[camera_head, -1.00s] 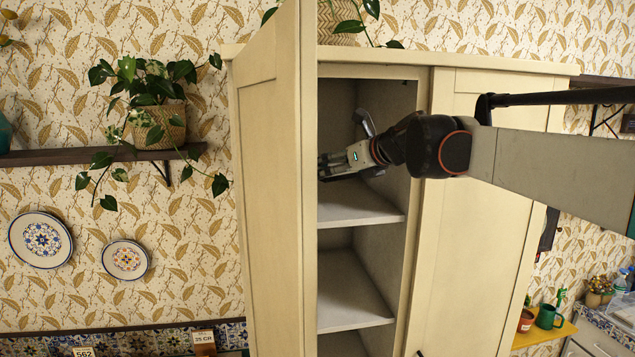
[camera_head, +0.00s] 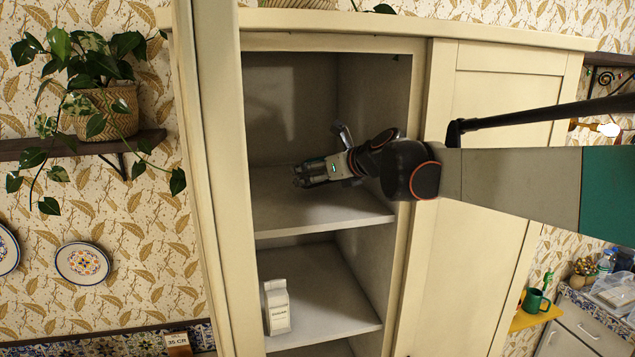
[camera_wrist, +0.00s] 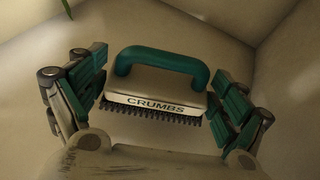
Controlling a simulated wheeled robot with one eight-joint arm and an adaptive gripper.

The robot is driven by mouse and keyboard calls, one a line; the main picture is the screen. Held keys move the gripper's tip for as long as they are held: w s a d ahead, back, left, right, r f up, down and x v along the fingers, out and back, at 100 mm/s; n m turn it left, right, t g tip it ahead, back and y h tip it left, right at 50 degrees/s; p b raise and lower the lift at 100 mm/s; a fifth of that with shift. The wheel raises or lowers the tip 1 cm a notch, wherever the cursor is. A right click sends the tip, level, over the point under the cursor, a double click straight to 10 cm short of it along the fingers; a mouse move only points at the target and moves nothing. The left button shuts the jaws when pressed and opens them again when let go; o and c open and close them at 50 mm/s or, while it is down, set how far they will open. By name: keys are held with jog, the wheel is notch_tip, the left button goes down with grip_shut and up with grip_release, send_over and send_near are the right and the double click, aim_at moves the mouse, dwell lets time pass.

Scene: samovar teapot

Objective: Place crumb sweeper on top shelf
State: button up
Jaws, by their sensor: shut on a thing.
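The crumb sweeper (camera_wrist: 155,88) shows in the wrist view as a pale block with a teal handle, dark bristles and the word CRUMBS. It sits between the two teal-padded fingers of my gripper (camera_wrist: 160,105), which is shut on it. In the head view my gripper (camera_head: 303,175) reaches into the open cabinet's upper compartment, just above the top shelf (camera_head: 330,212). I cannot clearly make out the sweeper in the head view, nor whether it touches the shelf.
The open cabinet door (camera_head: 212,180) stands left of my gripper. A white carton (camera_head: 277,308) stands on the shelf below. The right cabinet door (camera_head: 500,190) is shut. A potted plant (camera_head: 105,112) is on a wall shelf at left. The top shelf looks otherwise clear.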

aim_at(324, 184)
notch_tip(324, 184, down, 3)
jog(key=shift+f+p, duration=0.15)
jog(key=shift+p, duration=0.15)
jog(key=o, duration=0.9)
jog(key=shift+f, duration=0.1)
jog(key=shift+b+v, duration=1.1)
jog(key=shift+v, duration=2.75)
jog(key=shift+w+a, duration=0.1)
